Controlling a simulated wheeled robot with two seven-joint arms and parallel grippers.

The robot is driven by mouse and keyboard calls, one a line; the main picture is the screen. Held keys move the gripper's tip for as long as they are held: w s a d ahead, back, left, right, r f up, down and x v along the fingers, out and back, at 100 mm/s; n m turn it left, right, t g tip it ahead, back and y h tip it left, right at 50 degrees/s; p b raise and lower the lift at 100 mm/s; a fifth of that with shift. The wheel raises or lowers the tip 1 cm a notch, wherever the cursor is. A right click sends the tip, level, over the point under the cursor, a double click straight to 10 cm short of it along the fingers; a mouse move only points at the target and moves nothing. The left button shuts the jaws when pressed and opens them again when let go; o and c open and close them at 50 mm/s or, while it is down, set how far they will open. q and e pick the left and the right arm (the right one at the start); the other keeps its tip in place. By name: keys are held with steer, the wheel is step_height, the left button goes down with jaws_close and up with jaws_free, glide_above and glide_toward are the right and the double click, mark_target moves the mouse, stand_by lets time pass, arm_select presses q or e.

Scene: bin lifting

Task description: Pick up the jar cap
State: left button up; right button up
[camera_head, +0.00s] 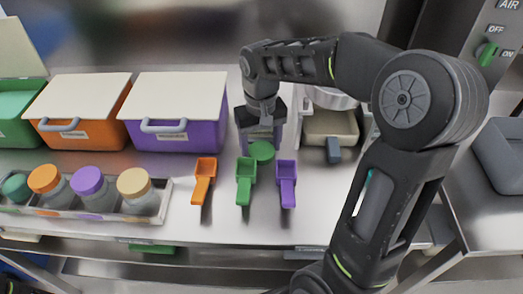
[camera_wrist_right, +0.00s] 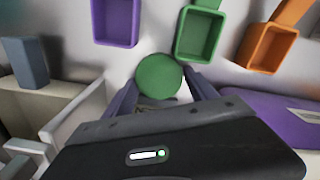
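A round green jar cap (camera_head: 262,151) lies on the steel table just behind the green scoop; it also shows in the right wrist view (camera_wrist_right: 160,76). My right gripper (camera_head: 261,138) points down over the table at the cap. In the right wrist view its two dark fingers (camera_wrist_right: 160,84) are spread, one on each side of the cap's near part. The fingers look open, and I cannot tell whether either touches the cap. My left gripper is not in view.
Orange (camera_head: 203,180), green (camera_head: 245,181) and purple (camera_head: 286,184) scoops lie in front of the cap. A tray of capped jars (camera_head: 158,215) is at left. Lidded orange (camera_head: 85,133) and purple (camera_head: 180,135) bins stand behind; a beige bin (camera_head: 330,125) is at right.

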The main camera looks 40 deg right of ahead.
mark_target(261, 149)
steer(key=c, duration=0.9)
step_height(261, 149, up, 10)
stand_by(0.3)
stand_by(0.5)
